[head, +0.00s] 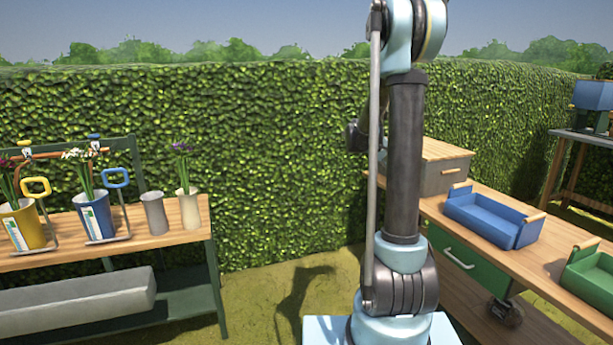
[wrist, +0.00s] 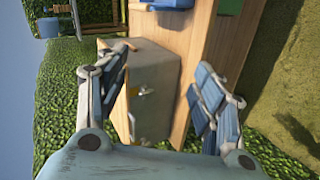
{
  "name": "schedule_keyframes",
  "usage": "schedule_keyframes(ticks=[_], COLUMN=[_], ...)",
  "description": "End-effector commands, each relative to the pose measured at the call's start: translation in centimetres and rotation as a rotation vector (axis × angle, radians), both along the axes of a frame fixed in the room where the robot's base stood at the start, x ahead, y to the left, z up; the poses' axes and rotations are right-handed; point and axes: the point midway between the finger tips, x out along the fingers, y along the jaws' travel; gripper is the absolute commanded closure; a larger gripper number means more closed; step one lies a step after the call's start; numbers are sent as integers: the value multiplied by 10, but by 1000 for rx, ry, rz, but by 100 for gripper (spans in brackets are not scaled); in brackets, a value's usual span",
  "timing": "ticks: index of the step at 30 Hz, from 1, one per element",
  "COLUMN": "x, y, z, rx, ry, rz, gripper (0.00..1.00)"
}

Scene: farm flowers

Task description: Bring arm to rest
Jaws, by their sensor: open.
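My arm rises in the middle of the head view, standing upright from its pale blue base. Its upper part runs out of the top of that picture. My gripper (wrist: 165,95) shows in the wrist view with its two fingers spread wide apart and nothing between them. Behind the open fingers, in that view, are a grey box (wrist: 158,85) with a small fitting on its face and a wooden bench top (wrist: 192,40), both turned sideways. The fingers look apart from the box, though the exact distance is hard to tell.
At left, a wooden bench (head: 180,238) holds a yellow bucket (head: 22,228), a blue bucket (head: 95,217) and pots with flowers. At right, a workbench (head: 465,222) carries the grey box (head: 442,178), a blue tray (head: 490,222) and a green tray (head: 590,272). Grass (head: 250,300) lies between.

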Motion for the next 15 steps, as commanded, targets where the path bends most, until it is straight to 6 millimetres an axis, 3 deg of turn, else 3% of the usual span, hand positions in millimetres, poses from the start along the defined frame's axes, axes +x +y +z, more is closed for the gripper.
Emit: schedule_keyframes(ticks=[15], x=[-141], y=[38], z=[2], rx=[291], ry=[21], rz=[-22], gripper=[38])
